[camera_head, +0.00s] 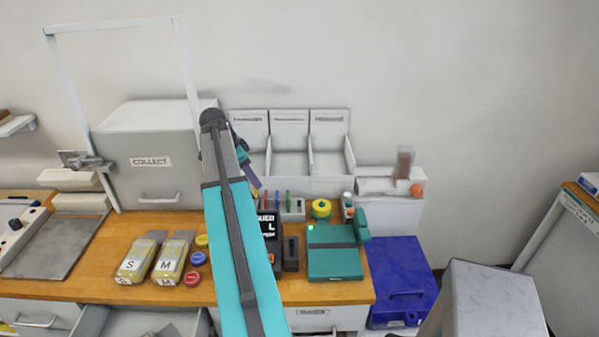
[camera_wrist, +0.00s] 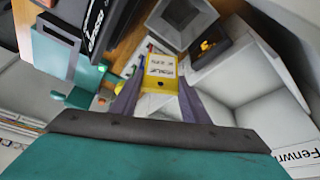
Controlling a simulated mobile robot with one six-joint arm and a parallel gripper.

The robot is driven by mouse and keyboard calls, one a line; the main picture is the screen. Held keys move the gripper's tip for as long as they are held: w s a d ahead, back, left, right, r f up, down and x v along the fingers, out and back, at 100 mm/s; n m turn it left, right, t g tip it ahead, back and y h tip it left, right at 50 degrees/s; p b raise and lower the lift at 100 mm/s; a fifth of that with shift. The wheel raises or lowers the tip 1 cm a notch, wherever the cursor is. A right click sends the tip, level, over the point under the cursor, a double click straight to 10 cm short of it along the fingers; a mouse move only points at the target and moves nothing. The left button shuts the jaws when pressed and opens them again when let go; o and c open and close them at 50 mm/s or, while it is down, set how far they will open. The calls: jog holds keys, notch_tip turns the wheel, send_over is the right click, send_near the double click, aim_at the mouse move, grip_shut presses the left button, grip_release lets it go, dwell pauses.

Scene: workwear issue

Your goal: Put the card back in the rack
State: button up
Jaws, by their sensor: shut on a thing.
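A yellow card (camera_wrist: 160,82) with a white printed label shows in the wrist view between my gripper's (camera_wrist: 158,95) two purple-grey fingers. My gripper is shut on it. In the head view my gripper (camera_head: 253,176) is beside the left end of a white rack, and I cannot make out the card there. The rack (camera_head: 290,158) has three open compartments with labelled back panels. In the wrist view pale compartment walls (camera_wrist: 238,78) lie right of the card, apart from it, and a panel reading "Fenwr" (camera_wrist: 298,155) is at the lower right.
A grey COLLECT box (camera_head: 152,182) stands left of my arm. A teal box (camera_head: 334,262), a dark device reading "ISSUED L" (camera_head: 268,228) and a pen holder (camera_head: 292,211) crowd the wooden counter below the rack. A blue crate (camera_head: 400,275) stands at the right.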

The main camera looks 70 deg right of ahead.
jog(key=s+d+m+y, duration=0.1)
jog(key=s+d+m, duration=0.2)
jog(key=s, duration=0.4)
jog(key=s+d+m+g+y+p, duration=0.1)
jog(key=s+d+m, duration=0.1)
jog(key=s+d, duration=0.2)
jog(key=s, duration=0.3)
jog(key=shift+s+f+m, duration=0.15)
jog(key=shift+s+m, duration=0.05)
jog(key=shift+m, duration=0.2)
jog(key=shift+d+f, duration=0.1)
jog(key=shift+f, duration=0.1)
jog(key=shift+f+b, duration=1.25)
jog(key=shift+f, duration=1.45)
jog(key=shift+f+b, duration=1.35)
jog(key=shift+f, duration=0.5)
dwell(1.3)
